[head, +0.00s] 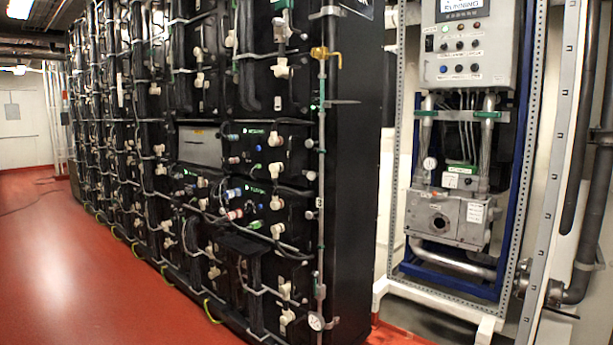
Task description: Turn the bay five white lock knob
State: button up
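A long black battery rack (352,170) runs from the right middle of the head view back to the far left. Many white knob-like fittings sit on its front. One white knob (280,69) is near the top of the closest column, and another white knob (275,139) is beside a black module with green lettering. A third white knob (277,230) is lower down. Bay numbers are too small to read, so I cannot tell which knob belongs to bay five. My gripper is not in view.
Red floor (90,260) is open along the rack's front at left. Grey pipes and cables cross the rack face. A yellow valve handle (325,55) sticks out at its near corner. A blue-framed pump unit (450,215) and grey control box (465,45) stand at right.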

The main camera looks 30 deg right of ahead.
aim_at(312, 175)
jog(key=u, duration=0.2)
jog(key=i, duration=0.9)
jog(key=u, duration=0.8)
